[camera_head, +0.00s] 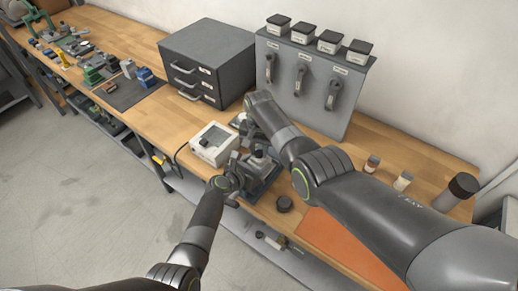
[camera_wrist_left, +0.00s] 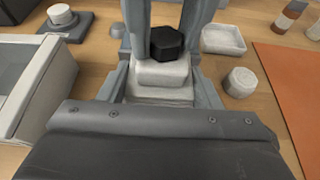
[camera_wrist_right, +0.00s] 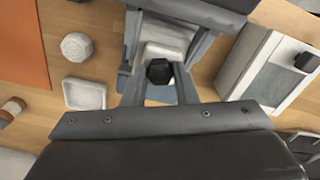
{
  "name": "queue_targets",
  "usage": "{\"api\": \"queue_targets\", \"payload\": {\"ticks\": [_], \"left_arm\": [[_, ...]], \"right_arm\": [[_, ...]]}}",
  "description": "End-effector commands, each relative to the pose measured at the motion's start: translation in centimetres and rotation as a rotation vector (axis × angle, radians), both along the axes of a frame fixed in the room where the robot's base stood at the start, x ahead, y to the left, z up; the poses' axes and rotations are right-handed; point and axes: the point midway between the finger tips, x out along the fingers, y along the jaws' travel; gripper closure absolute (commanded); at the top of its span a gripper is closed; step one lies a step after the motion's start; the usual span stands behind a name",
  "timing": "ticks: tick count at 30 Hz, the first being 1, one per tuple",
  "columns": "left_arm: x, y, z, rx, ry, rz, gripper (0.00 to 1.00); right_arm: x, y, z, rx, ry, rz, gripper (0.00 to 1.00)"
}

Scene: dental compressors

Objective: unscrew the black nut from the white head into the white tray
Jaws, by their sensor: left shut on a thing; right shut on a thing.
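The black hex nut (camera_wrist_left: 166,43) sits on top of the stepped white head (camera_wrist_left: 160,85); it also shows in the right wrist view (camera_wrist_right: 159,72). My left gripper (camera_wrist_left: 162,80) is shut on the white head, one finger on each side. My right gripper (camera_wrist_right: 160,80) comes from the opposite side and is shut on the black nut. The white tray (camera_wrist_left: 223,40) is empty beside the head, and also shows in the right wrist view (camera_wrist_right: 85,94). In the head view my arms largely hide the nut and head.
A white faceted piece (camera_wrist_left: 240,82) lies near the tray. A white box with a black knob (camera_head: 213,145) stands close on the other side. An orange mat (camera_head: 335,243), small bottles (camera_head: 403,181), a drawer cabinet (camera_head: 206,60) and a grey hose panel (camera_head: 310,85) are around.

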Motion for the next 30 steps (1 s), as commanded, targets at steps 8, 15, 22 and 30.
{"api": "queue_targets", "payload": {"ticks": [8, 15, 22, 30], "left_arm": [[-0.02, 0.06, -0.05, 0.001, 0.001, 0.001, 1.00], [-0.02, 0.06, -0.05, 0.001, 0.001, 0.001, 1.00], [-0.02, 0.06, -0.05, 0.001, 0.001, 0.001, 1.00], [-0.02, 0.07, -0.06, 0.001, 0.001, 0.001, 1.00]], "right_arm": [[0.08, -0.04, 0.07, -0.001, -0.003, 0.437, 1.00], [0.08, -0.05, 0.08, -0.001, -0.003, 0.818, 1.00], [0.09, -0.07, 0.10, -0.002, -0.002, 1.183, 1.00], [0.09, -0.07, 0.13, -0.003, -0.002, 1.611, 1.00]]}}
